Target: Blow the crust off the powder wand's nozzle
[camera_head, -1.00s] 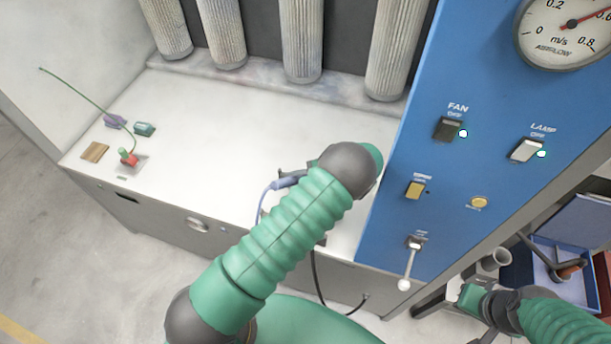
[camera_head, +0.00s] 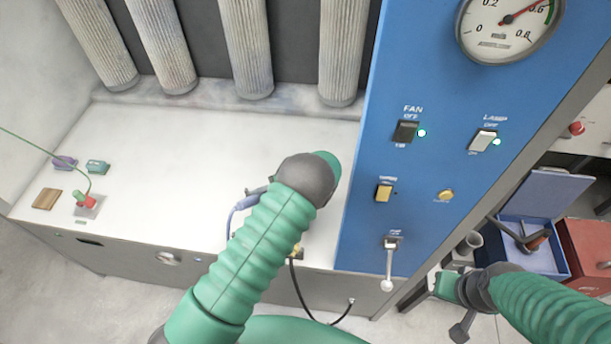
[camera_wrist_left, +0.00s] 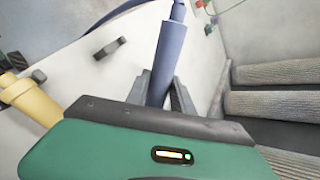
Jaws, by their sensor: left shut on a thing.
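The blue-grey powder wand (camera_wrist_left: 168,60) stands between the fingers of my left gripper (camera_wrist_left: 160,84) in the left wrist view. The gripper is shut on it. In the head view my left arm hides most of the gripper (camera_head: 262,188) and the wand. The wand's blue hose (camera_head: 233,214) loops down over the bench front. The wand's nozzle and any crust cannot be made out. A brass fitting (camera_head: 297,250) shows beside my arm at the bench's front edge, with a black cable or hose below. My right gripper (camera_head: 447,288) is at the lower right, its jaws unclear.
The white bench (camera_head: 170,150) is mostly clear. A red-green fitting (camera_head: 87,202), wooden block (camera_head: 46,199) and small teal box (camera_head: 97,167) sit at its left. Ribbed filters (camera_head: 240,50) hang behind. The blue panel (camera_head: 370,160) with a lever (camera_head: 388,270) stands close right of my left arm.

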